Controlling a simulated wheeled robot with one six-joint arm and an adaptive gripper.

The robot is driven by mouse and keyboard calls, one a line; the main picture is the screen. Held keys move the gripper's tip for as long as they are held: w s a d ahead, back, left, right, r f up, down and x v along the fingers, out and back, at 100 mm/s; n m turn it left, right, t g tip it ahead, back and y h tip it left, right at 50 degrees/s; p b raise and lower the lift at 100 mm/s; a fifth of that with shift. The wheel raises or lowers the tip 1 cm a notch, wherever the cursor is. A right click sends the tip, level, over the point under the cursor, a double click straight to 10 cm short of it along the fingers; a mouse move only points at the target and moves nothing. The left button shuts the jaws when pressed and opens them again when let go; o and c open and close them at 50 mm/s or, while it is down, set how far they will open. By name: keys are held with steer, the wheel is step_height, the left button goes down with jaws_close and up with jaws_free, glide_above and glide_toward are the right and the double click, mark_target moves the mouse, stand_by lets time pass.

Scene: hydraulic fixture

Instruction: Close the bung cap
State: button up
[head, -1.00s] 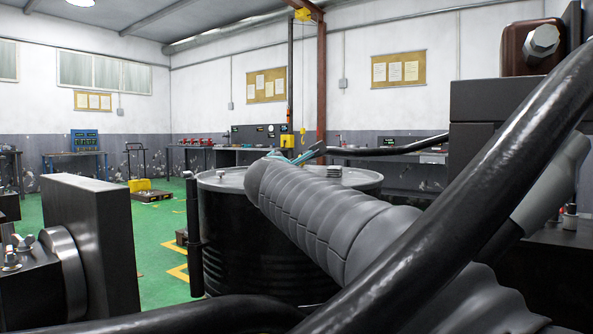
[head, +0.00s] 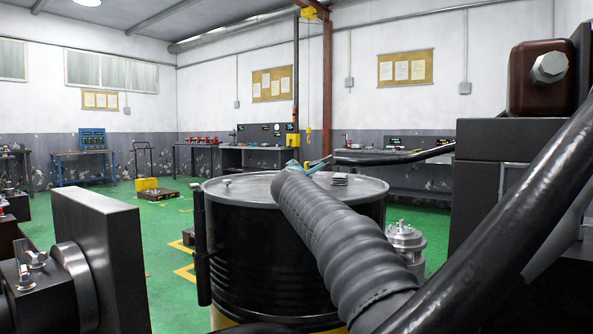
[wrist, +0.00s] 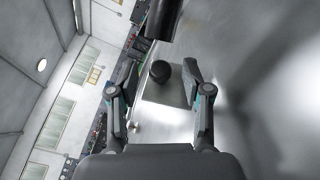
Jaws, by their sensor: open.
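A black drum (head: 255,250) with a grey metal top (head: 252,188) stands ahead of me in the head view. A small stack of round metal pieces (head: 340,179) lies on the right of the top, and a small metal fitting (head: 227,183) is at the left. I cannot tell for sure which piece is the bung cap. My gripper (wrist: 161,69) is open above the drum top. In the wrist view a dark round knob (wrist: 160,72) shows between the fingers, with no visible contact. My arm hides part of the drum top in the head view.
A dark tube (head: 395,158) reaches over the drum's right rim. A silver metal fitting (head: 405,240) stands right of the drum. A dark block (head: 100,255) is close at the left.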

steer(key=shift+w, duration=0.4)
jaws_close()
steer(key=shift+a, duration=0.15)
steer(key=shift+r+p, duration=0.1)
steer(key=shift+p, duration=0.55)
